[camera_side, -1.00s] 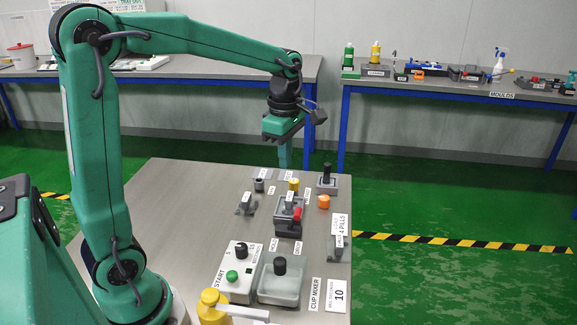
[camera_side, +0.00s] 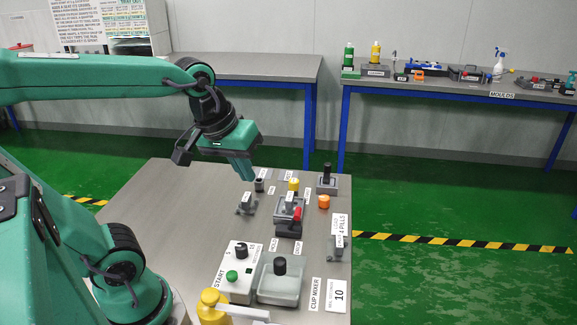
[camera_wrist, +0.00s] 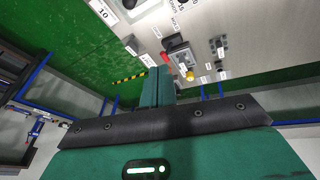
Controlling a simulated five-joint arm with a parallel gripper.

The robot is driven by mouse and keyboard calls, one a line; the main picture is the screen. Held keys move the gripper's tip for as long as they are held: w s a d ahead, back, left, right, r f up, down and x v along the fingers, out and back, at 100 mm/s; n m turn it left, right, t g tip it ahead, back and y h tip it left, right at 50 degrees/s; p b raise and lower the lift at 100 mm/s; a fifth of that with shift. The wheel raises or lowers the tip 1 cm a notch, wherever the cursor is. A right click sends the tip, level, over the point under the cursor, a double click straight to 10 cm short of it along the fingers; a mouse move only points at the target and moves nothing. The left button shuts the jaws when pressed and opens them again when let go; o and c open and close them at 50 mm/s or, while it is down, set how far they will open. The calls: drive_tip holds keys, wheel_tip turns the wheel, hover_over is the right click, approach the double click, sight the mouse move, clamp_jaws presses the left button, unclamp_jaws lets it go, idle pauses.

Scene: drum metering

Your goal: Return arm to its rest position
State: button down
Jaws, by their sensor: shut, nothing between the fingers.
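My upper arm link runs off the left edge of the side view. In the wrist view the fingers (camera_wrist: 160,72) are together, with nothing between them.
The table holds a mixer box with a green button (camera_side: 232,275), a grey tray with a black knob (camera_side: 280,267), a yellow pump bottle (camera_side: 212,305), a red-handled fixture (camera_side: 290,213) and an orange cap (camera_side: 324,201). The table's left side is clear.

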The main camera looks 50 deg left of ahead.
drive_tip(key=s+m, duration=0.1)
drive_tip(key=m, duration=0.1)
drive_tip(key=s+m+t, duration=0.1)
drive_tip(key=m, duration=0.1)
drive_tip(key=s+f+m, duration=0.1)
drive_tip(key=shift+s+d+m, duration=0.25)
drive_tip(key=shift+d+m, duration=0.15)
drive_tip(key=shift+w, duration=0.1)
idle(0.8)
